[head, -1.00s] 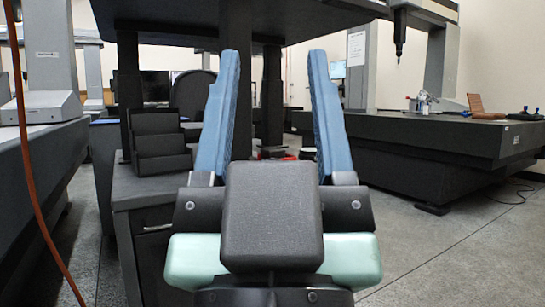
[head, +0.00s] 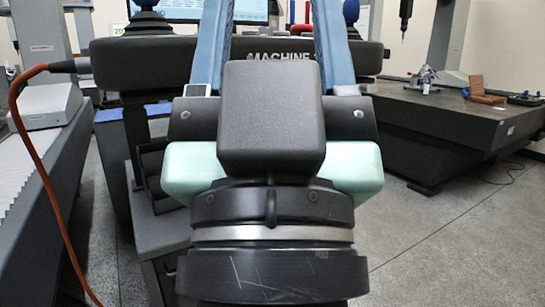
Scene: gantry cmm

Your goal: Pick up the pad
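My gripper (head: 268,25) is in the middle of the head view, pointing away from me. Its two blue fingers stand wide apart, and I see nothing held between their visible parts. The fingertips are cut off by the top edge. Beyond the fingers is a dark console (head: 140,62) with the word MACHINE on its front edge. I cannot make out a pad; my gripper hides part of the console top.
Two joystick-like knobs, left (head: 147,22) and right (head: 350,15), stand on the console. A monitor (head: 170,10) is behind it. A dark table (head: 440,115) with small fixtures is at right. An orange cable (head: 38,165) hangs at left. Grey floor (head: 440,230) is clear at lower right.

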